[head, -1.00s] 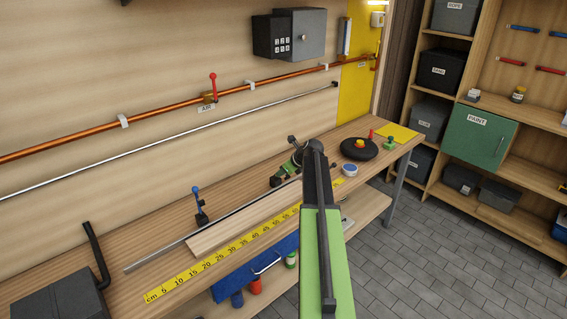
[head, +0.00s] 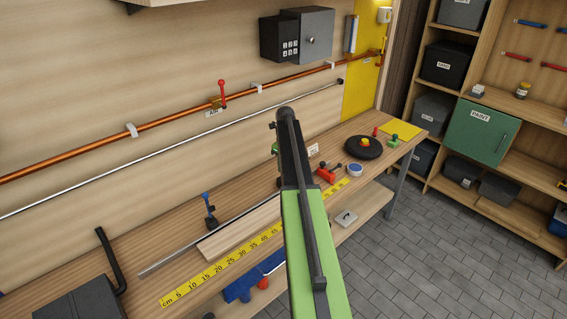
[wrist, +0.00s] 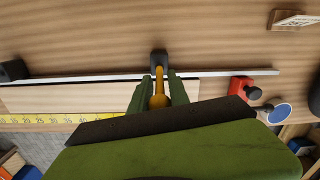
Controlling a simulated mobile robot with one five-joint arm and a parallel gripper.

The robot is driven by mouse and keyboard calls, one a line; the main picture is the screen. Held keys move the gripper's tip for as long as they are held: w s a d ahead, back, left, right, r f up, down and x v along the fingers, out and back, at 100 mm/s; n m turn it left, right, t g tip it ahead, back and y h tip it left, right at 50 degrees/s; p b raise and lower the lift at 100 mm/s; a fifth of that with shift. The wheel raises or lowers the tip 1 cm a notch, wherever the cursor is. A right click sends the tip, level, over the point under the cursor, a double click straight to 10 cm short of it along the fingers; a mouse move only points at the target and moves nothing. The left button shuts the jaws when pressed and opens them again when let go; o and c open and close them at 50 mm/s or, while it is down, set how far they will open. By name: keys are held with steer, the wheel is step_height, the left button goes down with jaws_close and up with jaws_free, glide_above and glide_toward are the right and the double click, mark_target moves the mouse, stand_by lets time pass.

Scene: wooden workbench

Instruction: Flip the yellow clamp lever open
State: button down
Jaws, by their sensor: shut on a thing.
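The yellow clamp lever (wrist: 159,92) shows in the wrist view, pointing toward the bottom of the picture from its dark clamp base (wrist: 158,60). The base stands at the metal rod (wrist: 100,78), behind the wooden board (wrist: 70,97). My gripper (wrist: 158,84) has its two green fingers on either side of the lever and is shut on it. The lever's lower end is hidden by my gripper body. In the head view my arm hides the yellow clamp and the fingers.
A clamp with a blue lever (head: 206,198) stands left on the bench. The yellow ruler (head: 230,268) runs along the front edge.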

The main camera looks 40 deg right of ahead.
steer(key=shift+w+a+g, duration=0.1)
steer(key=shift+w+g, duration=0.3)
steer(key=shift+g, duration=0.1)
steer(key=c, duration=1.5)
jaws_free()
steer(key=shift+w, duration=0.1)
steer(key=r+p, duration=1.7)
steer(key=shift+w+r, duration=0.2)
steer(key=shift+w, duration=0.05)
